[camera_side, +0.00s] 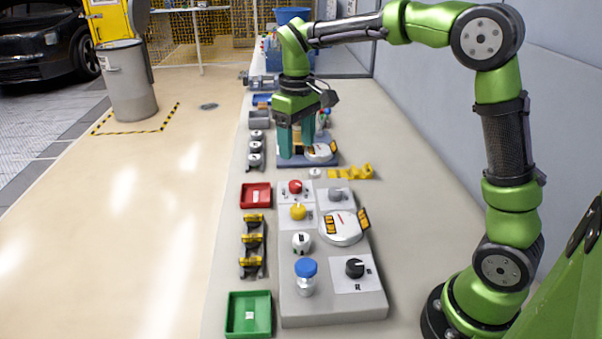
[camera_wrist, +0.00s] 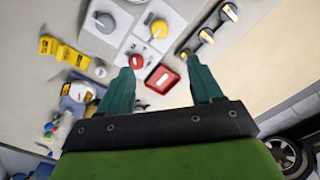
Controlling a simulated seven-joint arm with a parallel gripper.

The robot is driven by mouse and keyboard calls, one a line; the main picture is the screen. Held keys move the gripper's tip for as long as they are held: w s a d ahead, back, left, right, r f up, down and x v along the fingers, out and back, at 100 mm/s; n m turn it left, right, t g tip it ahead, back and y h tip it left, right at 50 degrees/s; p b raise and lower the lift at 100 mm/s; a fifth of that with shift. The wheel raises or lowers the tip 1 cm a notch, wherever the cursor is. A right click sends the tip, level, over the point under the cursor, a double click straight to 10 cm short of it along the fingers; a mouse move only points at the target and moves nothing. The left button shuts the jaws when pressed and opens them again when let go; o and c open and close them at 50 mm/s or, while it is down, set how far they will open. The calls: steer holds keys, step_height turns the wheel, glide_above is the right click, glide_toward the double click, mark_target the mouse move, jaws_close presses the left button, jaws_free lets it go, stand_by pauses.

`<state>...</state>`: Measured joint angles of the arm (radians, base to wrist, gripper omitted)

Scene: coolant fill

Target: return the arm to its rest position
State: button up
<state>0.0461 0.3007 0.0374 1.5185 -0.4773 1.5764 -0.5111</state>
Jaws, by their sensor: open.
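My gripper (camera_side: 297,143) is at the far end of the bench in the side view, fingers pointing down over the area of a blue-grey tray (camera_side: 292,164). In the wrist view the two teal fingers of my gripper (camera_wrist: 163,88) are spread apart with nothing between them. A red tray (camera_wrist: 162,79) shows beyond the gap between the fingertips. Whether the fingers touch anything on the blue-grey tray cannot be told.
A grey panel (camera_side: 332,308) carries red, yellow, white and black knobs, a round gauge and a blue-capped bottle (camera_side: 306,277). A red tray (camera_side: 256,195), black-and-yellow holders (camera_side: 252,242) and a green tray (camera_side: 249,315) line its left. A yellow bracket (camera_side: 351,172) lies behind. Bench right of the panel is clear.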

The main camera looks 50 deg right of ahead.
steer(key=s+a+r+m+t+y, duration=0.1)
steer(key=s+a+m+t, duration=0.1)
steer(key=s, duration=0.7)
steer(key=s+a+r+m+t+y, duration=0.1)
steer(key=s+t, duration=0.4)
steer(key=s, duration=0.5)
steer(key=shift+a+m, duration=0.5)
steer(key=shift+m, duration=0.2)
